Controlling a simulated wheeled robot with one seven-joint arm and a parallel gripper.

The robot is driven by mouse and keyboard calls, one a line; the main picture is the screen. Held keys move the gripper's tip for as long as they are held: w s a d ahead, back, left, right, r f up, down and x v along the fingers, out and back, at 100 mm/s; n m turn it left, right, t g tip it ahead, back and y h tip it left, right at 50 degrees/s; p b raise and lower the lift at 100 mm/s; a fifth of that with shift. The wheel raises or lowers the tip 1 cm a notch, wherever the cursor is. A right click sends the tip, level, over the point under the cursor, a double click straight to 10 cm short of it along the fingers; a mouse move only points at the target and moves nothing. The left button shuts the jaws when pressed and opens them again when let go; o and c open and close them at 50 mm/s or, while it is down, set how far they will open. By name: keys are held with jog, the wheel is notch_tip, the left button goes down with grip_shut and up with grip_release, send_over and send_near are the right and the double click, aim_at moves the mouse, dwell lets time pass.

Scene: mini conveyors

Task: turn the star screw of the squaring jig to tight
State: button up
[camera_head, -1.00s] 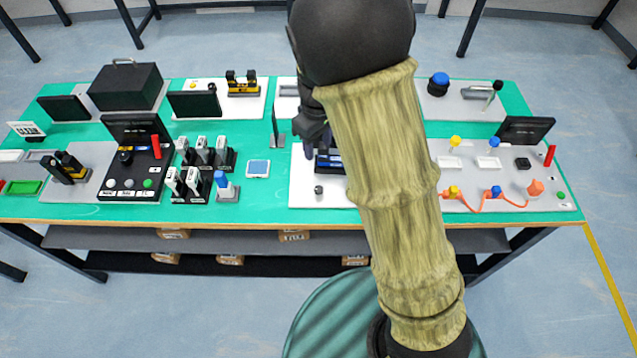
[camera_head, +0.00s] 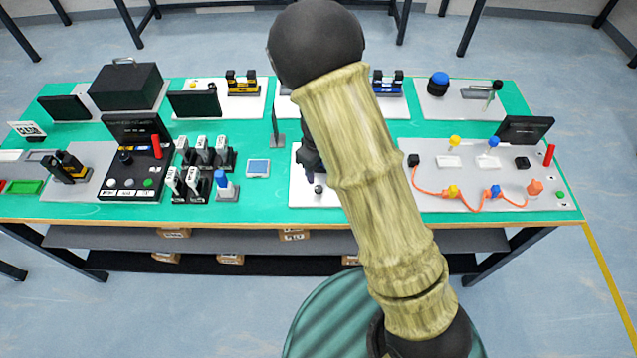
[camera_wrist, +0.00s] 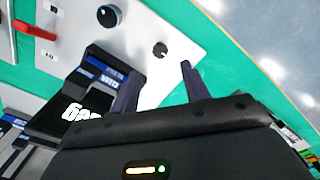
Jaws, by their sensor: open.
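A small dark knob, which looks like the star screw (camera_wrist: 160,49), stands on the white plate of the jig (camera_wrist: 188,62). In the head view the star screw (camera_head: 318,189) is near the plate's front edge, just below my gripper (camera_head: 312,168). In the wrist view my gripper (camera_wrist: 160,72) is open, with its two dark fingers apart and empty. The knob shows just beyond the gap between the fingertips, apart from both. Its height below the fingers and its turn position cannot be told. My arm hides much of the plate in the head view.
A black device with blue labels and a display (camera_wrist: 85,105) stands beside the left finger. A round dark knob (camera_wrist: 109,15) and a red lever (camera_wrist: 33,29) lie farther off. In the head view, a thin upright panel (camera_head: 277,128) stands left of my gripper.

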aim_at(318, 188)
notch_tip(318, 188, down, 7)
jog(key=shift+f, duration=0.2)
jog(key=c, duration=1)
